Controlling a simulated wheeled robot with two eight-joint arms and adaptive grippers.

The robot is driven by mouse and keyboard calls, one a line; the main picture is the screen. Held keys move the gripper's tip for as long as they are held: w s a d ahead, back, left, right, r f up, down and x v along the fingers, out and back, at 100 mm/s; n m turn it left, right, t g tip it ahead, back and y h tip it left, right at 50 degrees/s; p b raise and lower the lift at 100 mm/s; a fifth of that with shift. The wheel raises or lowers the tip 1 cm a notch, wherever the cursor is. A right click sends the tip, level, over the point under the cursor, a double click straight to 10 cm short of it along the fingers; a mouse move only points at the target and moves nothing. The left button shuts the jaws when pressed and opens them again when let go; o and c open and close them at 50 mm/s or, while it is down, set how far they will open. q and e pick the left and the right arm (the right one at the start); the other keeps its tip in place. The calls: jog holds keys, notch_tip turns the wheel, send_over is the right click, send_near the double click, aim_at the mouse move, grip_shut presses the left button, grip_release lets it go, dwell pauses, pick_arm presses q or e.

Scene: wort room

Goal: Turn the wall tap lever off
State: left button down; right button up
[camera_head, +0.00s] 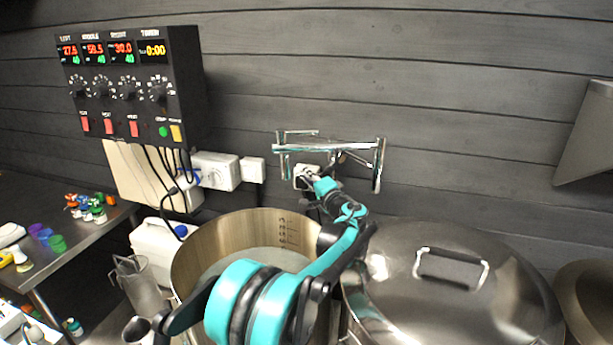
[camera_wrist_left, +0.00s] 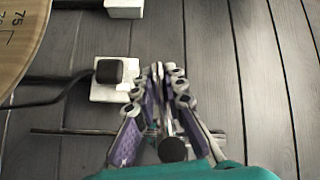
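The chrome wall tap (camera_head: 330,150) is mounted on the dark plank wall above the pots, with a crossbar and pipe pieces at both ends. My left gripper (camera_head: 303,174) is at the wall, just below the left part of the tap. In the left wrist view, its purple-sided fingers (camera_wrist_left: 159,72) converge with their tips together. A thin grey strip shows between them; I cannot tell if it is the lever. A thin bar (camera_wrist_left: 75,132) runs behind the fingers. The lever's position is not clear. My right gripper is not in view.
An open steel pot (camera_head: 205,240) stands under my left arm, and a lidded pot (camera_head: 450,290) to its right. A control box (camera_head: 135,85) hangs at the upper left. A socket with a black plug (camera_wrist_left: 110,72) is close to the fingers.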

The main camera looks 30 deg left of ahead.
pick_arm(q)
jog(key=shift+d+f+n+h+p, duration=0.2)
jog(key=shift+f+n+h+p, duration=0.2)
jog(key=shift+n+h+p, duration=0.5)
jog(key=w+d+f+n+g+h+p, duration=0.1)
jog(key=d+f+n+h+p, duration=0.3)
jog(key=d+n+h+p, duration=0.2)
jog(key=shift+w+f+n+h+p, duration=0.3)
jog(key=shift+h+p, duration=0.9)
jog(key=shift+h, duration=0.6)
jog(key=c, duration=1.6)
grip_release()
jog(key=shift+o, duration=0.2)
jog(key=shift+s+r, duration=0.1)
